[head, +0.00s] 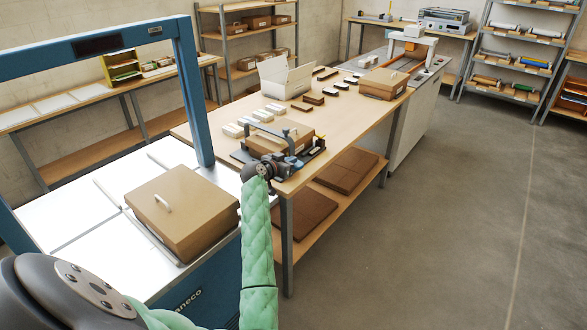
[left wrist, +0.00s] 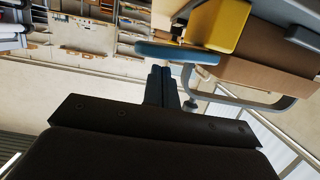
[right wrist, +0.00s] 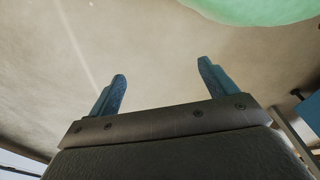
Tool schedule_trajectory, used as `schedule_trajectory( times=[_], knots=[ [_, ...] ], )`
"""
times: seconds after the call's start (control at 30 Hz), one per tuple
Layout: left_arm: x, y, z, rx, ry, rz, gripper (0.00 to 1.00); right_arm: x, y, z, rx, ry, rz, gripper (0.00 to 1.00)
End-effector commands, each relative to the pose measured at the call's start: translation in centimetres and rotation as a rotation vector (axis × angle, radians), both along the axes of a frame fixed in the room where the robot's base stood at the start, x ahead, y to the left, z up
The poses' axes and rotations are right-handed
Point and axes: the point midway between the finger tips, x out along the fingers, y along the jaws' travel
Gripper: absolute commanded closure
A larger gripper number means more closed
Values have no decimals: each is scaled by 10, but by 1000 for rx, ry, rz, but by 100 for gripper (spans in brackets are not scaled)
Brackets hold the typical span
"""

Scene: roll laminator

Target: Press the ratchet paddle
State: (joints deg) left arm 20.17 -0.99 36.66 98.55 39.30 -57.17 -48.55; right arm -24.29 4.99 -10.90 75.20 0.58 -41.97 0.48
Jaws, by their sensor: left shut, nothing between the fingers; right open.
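A strapping fixture (head: 240,156) with a cardboard box (head: 268,140) in it stands at the near corner of the wooden table. My left gripper (head: 284,165) is at the fixture's near right side, largely hiding that part. In the left wrist view its fingers (left wrist: 161,75) are shut and empty. A flat blue bar (left wrist: 178,53), apparently the ratchet paddle, lies just beyond the fingertips; I cannot tell whether they touch it. A yellow block (left wrist: 217,24) is above it. My right gripper (right wrist: 161,70) is open and empty, above bare floor.
A grey bent rod (left wrist: 240,101) with a round end lies right of the left fingers. A brown box with a white handle (head: 182,210) sits on a white-topped bench under a blue frame (head: 192,90). A white open carton (head: 286,78) stands farther along the table (head: 345,110). The right floor is clear.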

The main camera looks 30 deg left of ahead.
Motion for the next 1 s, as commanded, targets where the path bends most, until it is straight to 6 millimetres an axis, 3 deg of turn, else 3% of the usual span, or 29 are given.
schedule_trajectory(
  times=[0.47,1.0],
  knots=[
    [-1,-14,-17,69,-2,-16,100,32,21,69,21,15,-10,16],
    [-1,-22,-31,252,-14,-21,100,55,38,172,42,26,-11,16]
  ],
)
